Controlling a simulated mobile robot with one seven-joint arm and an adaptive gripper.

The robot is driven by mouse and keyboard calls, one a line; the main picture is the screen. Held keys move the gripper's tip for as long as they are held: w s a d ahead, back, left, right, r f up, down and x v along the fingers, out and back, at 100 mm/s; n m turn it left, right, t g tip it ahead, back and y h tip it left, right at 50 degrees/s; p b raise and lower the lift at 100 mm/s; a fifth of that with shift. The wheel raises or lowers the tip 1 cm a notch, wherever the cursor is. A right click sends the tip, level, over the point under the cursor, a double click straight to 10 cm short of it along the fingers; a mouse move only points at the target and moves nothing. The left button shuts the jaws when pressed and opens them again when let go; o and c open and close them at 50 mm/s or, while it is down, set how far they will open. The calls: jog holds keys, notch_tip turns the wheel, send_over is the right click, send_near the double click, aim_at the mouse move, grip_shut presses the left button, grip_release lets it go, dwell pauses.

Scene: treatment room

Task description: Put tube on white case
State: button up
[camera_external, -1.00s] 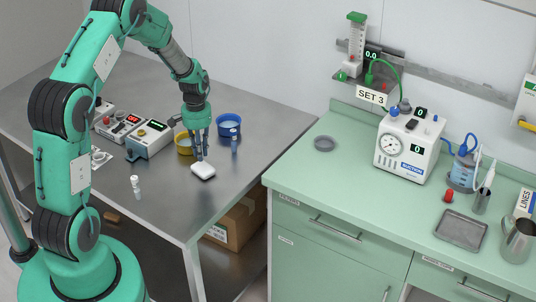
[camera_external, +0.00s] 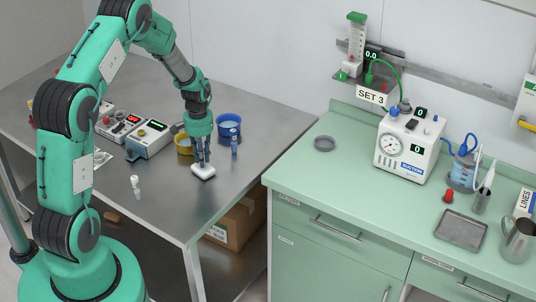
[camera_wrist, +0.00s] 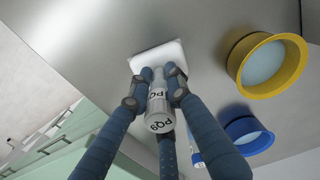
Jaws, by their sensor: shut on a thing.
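My gripper (camera_external: 202,161) is shut on a small tube (camera_wrist: 160,108), grey-white with dark "PQ9" lettering. In the wrist view its fingers (camera_wrist: 155,98) close around the tube from the sides. The white case (camera_external: 203,172) is a small rounded flat block on the steel table, directly below the fingertips. In the wrist view the case (camera_wrist: 158,57) shows just beyond the tube's far end. The tube overlaps the case's edge there; I cannot tell whether they touch. The fingers hide the tube in the external view.
A yellow bowl (camera_wrist: 237,60) and a blue bowl (camera_external: 229,117) stand behind the gripper. A blue tube (camera_external: 234,143) stands to its right, and a white bottle (camera_external: 136,185) stands to the left. Instrument boxes (camera_external: 149,140) stand farther left. The table's front right is clear.

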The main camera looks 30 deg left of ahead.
jog(key=shift+f, duration=0.1)
jog(key=o, duration=0.9)
jog(key=shift+c, duration=0.2)
notch_tip(320, 180, up, 12)
jog(key=shift+r+p, duration=0.15)
jog(key=shift+p, duration=0.25)
dwell(0.5)
